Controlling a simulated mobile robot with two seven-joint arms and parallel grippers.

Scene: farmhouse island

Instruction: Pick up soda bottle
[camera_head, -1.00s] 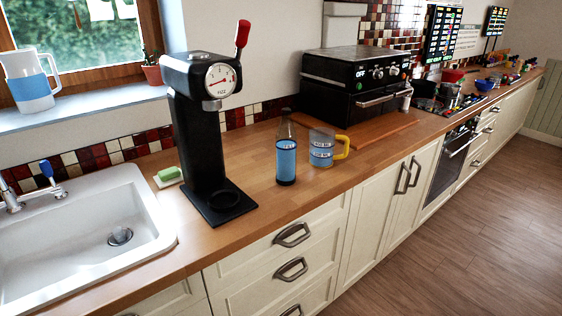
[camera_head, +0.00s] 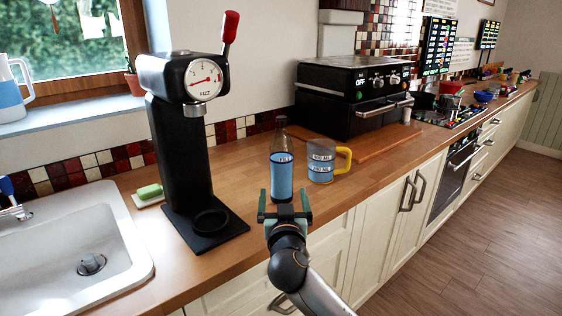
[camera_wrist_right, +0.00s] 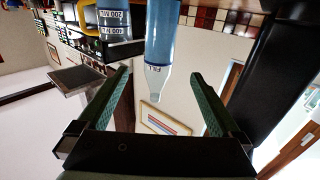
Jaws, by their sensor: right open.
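The soda bottle (camera_head: 281,175), clear with a dark top and a blue label or filling, stands upright on the wooden counter (camera_head: 236,181). My right gripper (camera_head: 285,200) is open and empty in front of the bottle, overlapping its base in the head view. In the right wrist view, which looks upside down, the bottle (camera_wrist_right: 161,35) lies between the lines of the two green fingers (camera_wrist_right: 160,75), just beyond their tips. Its lower end is cut off at the top edge. My left gripper is out of view.
A measuring jug (camera_head: 320,163) with a yellow handle stands close to the bottle's right. The black soda machine (camera_head: 180,150) with a gauge and red lever stands to its left. A black oven (camera_head: 352,95) is behind. A sponge (camera_head: 149,192) and sink (camera_head: 110,240) are farther left.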

